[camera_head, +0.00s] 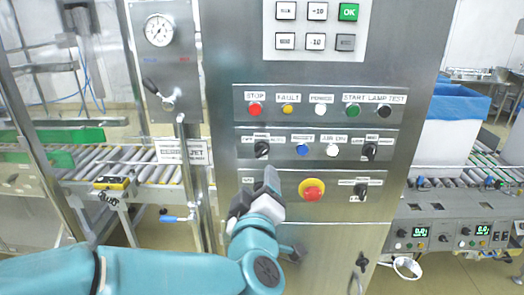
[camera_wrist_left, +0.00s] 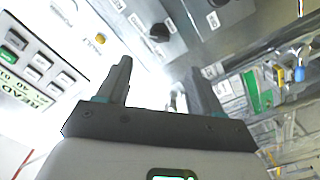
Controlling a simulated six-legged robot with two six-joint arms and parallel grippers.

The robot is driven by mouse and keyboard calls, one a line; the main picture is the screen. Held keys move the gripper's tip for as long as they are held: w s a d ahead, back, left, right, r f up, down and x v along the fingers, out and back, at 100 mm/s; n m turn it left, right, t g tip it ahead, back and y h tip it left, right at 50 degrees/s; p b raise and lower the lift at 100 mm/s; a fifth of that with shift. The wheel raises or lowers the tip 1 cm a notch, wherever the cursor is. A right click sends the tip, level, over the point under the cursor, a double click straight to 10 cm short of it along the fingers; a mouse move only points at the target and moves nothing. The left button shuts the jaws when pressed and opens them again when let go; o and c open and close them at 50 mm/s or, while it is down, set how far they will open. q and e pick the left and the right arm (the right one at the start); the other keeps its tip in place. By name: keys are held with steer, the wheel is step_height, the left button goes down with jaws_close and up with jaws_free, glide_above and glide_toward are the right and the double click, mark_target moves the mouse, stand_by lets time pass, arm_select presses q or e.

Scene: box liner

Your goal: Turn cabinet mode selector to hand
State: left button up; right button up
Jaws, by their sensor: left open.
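The grey steel cabinet (camera_head: 325,225) fills the middle of the head view. Its black rotary selectors are one at left of the second row (camera_head: 261,148), one at right of that row (camera_head: 370,151) and one at lower right (camera_head: 360,190). Their labels are too small to read, so I cannot tell which is the mode selector. My left gripper (camera_head: 263,188) is in front of the lower row's left end and hides part of it. In the left wrist view, the gripper (camera_wrist_left: 162,82) is open, with bright panel between its fingers; a black selector (camera_wrist_left: 160,32) shows beyond them. My right gripper is out of view.
A red emergency button on a yellow ring (camera_head: 312,190) is just right of my left gripper. A steel post with a gauge (camera_head: 158,30) stands left. Roller conveyors (camera_head: 447,163) flank the cabinet.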

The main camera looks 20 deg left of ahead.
arm_select(q)
steer(key=p, duration=0.2)
glide_toward(260, 153)
steer(key=w, duration=0.2)
steer(key=x, duration=0.4)
steer(key=p+x, duration=0.1)
steer(key=x, duration=0.1)
steer(key=shift+a, duration=0.3)
steer(key=shift+w+a+r, duration=0.1)
steer(key=shift+w, duration=0.15)
steer(key=shift+r, duration=0.1)
steer(key=shift+w, duration=0.35)
steer(key=shift+a, duration=0.1)
steer(key=shift+c, duration=0.9)
steer(key=c, duration=0.9)
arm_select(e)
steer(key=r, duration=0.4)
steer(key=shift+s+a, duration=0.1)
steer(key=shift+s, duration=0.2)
